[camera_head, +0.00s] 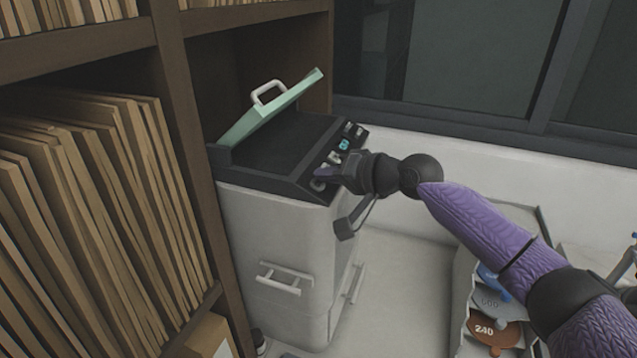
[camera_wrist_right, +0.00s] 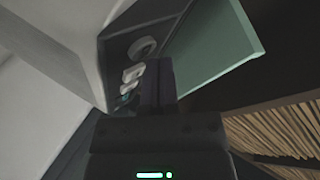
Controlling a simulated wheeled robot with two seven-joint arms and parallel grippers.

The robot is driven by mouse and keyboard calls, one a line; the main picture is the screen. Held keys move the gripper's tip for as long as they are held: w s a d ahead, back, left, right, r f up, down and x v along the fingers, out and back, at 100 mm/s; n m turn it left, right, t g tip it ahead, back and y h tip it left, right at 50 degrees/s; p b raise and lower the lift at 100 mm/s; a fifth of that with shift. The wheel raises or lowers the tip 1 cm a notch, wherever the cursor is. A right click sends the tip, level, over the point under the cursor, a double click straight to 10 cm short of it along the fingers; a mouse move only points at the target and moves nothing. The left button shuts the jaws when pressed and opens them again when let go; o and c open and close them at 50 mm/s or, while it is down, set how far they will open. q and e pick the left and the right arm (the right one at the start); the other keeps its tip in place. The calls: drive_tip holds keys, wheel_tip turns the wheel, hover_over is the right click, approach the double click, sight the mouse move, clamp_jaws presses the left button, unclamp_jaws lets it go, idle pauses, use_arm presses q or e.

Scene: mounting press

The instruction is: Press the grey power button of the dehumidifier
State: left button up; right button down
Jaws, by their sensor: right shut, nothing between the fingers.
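The dehumidifier (camera_head: 275,235) is a pale grey cabinet with a dark top and a raised green lid (camera_head: 270,107), set beside the wooden shelf. A dark control strip runs along its top right edge. A round grey button (camera_head: 318,184) sits at the strip's near end; it also shows in the right wrist view (camera_wrist_right: 141,47). Paler controls and a teal one (camera_head: 344,145) lie farther along. My right gripper (camera_head: 322,173) is shut and empty, its tips over the strip close to the round grey button. In the wrist view its fingers (camera_wrist_right: 158,82) partly cover the strip. I cannot tell whether they touch. My left gripper is not in view.
A wooden shelf (camera_head: 180,140) packed with brown folders stands at the left. A window (camera_head: 460,65) is behind. A rack with numbered discs (camera_head: 496,332) stands at the lower right, under my right arm. The pale floor between cabinet and rack is clear.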

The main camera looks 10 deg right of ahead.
drive_tip(key=shift+w+a+f, duration=0.1)
drive_tip(key=shift+a+f, duration=0.05)
drive_tip(key=shift+f, duration=0.3)
idle(0.6)
drive_tip(key=shift+r, duration=0.15)
drive_tip(key=shift+s+d+r+p, duration=0.2)
drive_tip(key=shift+d+r+p, duration=0.05)
drive_tip(key=shift+r+p, duration=0.4)
drive_tip(key=shift+s+d+r+p, duration=0.1)
drive_tip(key=shift+d+r+p, duration=0.1)
drive_tip(key=shift+r+p, duration=0.45)
drive_tip(key=r+p, duration=0.1)
drive_tip(key=s+d+r+p, duration=0.1)
drive_tip(key=r, duration=0.1)
drive_tip(key=shift+d+r+p, duration=0.1)
drive_tip(key=shift+d+p, duration=0.1)
drive_tip(key=shift+p, duration=0.2)
